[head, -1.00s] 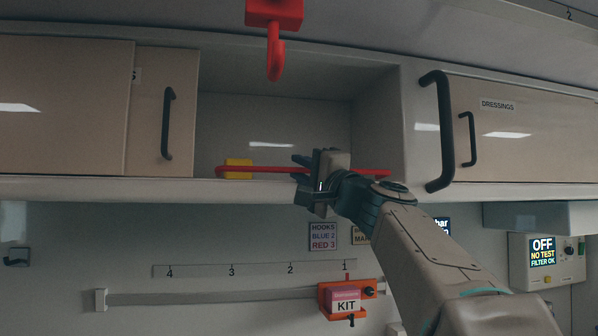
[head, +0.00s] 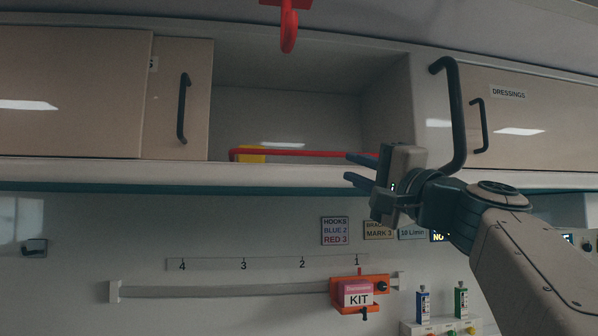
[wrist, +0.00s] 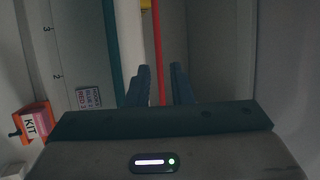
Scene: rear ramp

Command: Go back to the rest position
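My gripper (head: 350,169) is in front of the right end of the open shelf, with its two blue fingers apart and nothing held between them. In the wrist view, the gap between my fingertips (wrist: 159,72) faces along the shelf edge. A thin red rod (head: 300,153) with a yellow block (head: 250,155) near its left end lies on the shelf. The rod's right end is partly hidden behind my gripper. In the wrist view the red rod (wrist: 156,40) runs away ahead, lined up with the gap.
A black grab handle (head: 456,115) stands close to the right of my gripper. A red hook (head: 289,30) hangs above. Below are the wall rail (head: 220,291) and an orange holder with a KIT box (head: 358,294). Open air lies below and left of my gripper.

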